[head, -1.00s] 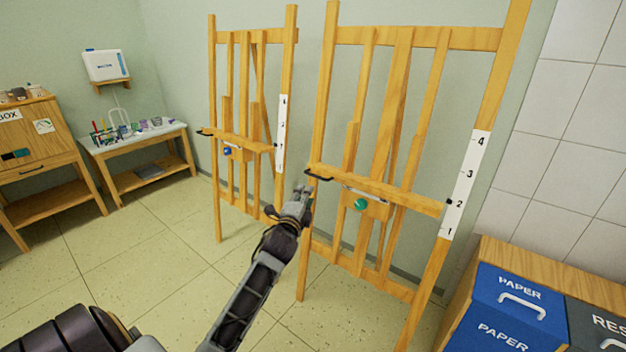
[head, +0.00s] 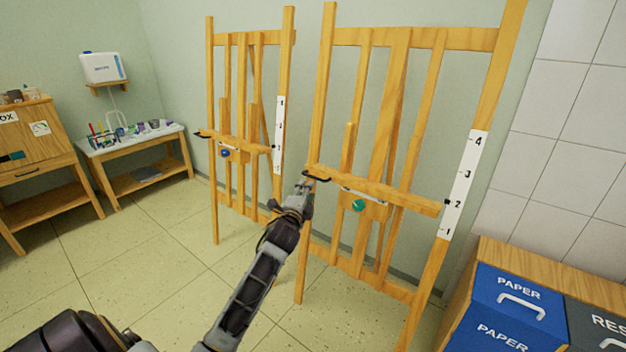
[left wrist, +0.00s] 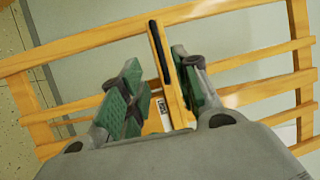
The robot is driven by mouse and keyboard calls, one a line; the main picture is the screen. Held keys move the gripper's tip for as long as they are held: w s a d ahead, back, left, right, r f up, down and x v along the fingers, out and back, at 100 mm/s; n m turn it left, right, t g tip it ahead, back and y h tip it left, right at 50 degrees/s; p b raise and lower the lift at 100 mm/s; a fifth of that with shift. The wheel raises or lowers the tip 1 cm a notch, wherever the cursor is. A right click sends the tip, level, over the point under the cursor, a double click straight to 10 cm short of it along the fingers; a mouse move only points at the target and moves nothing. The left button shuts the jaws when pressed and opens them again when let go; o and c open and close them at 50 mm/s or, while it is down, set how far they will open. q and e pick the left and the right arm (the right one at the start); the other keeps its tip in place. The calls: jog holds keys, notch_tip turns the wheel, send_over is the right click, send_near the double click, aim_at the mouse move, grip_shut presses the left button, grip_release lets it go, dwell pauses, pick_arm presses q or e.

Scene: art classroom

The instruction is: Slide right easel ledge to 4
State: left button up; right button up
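The right easel's ledge (head: 380,190) is a wooden bar with a black handle (head: 316,176) at its left end and a green knob (head: 358,205) below it. The pointer at its right end stands beside the 2 on the white scale (head: 463,185). My left gripper (head: 306,186) is at the handle, just below it in the head view. In the left wrist view the left gripper (left wrist: 160,88) is open, with green-padded fingers apart. The black handle (left wrist: 158,52) lies in line with the gap between them; I cannot tell whether they touch it. My right gripper is out of view.
The left easel (head: 213,120) stands beside the right one, with its own ledge and a blue knob. Blue paper bins (head: 510,300) are at the lower right. A small table (head: 135,140) with art supplies stands at the left. The floor between is clear.

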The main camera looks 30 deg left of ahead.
aim_at(313, 177)
pick_arm(q)
jog(key=shift+b+x, duration=1.15)
jog(key=shift+x, duration=3.9)
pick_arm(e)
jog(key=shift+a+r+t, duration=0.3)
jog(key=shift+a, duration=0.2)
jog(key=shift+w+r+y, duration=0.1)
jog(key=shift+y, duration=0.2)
pick_arm(q)
jog(key=shift+c, duration=0.6)
jog(key=c, duration=0.5)
jog(key=shift+r, duration=0.1)
grip_shut()
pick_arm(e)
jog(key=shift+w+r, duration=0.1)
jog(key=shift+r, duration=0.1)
